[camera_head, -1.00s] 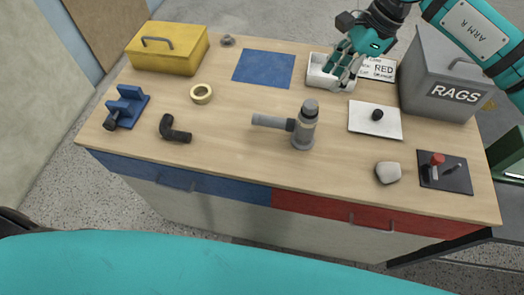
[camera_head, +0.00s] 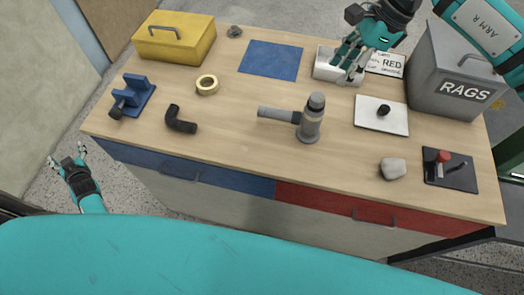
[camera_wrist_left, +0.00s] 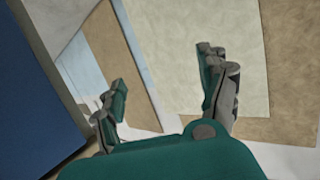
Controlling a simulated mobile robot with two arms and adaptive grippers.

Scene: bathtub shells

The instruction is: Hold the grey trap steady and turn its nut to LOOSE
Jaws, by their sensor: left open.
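The grey trap (camera_head: 310,127) stands upright near the middle of the workbench in the head view, with a side pipe (camera_head: 275,114) pointing left. A dark collar sits where the pipe meets the body, and a dark grey cap (camera_head: 317,101) tops it. I cannot tell which is the nut, and no LOOSE mark is readable. My left gripper (camera_head: 67,155) is open and empty, off the bench's left front corner, far from the trap. Its spread fingers also show in the left wrist view (camera_wrist_left: 160,68). My right gripper (camera_head: 349,72) is over a white tray (camera_head: 325,72); its jaw opening is unclear.
A black elbow (camera_head: 181,121), yellow tape roll (camera_head: 208,85) and blue clamp-like fixture (camera_head: 133,95) lie left of the trap. A pale stone (camera_head: 393,169) and black plate with a red knob (camera_head: 449,178) lie right. A grey RAGS box (camera_head: 455,75) stands back right.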

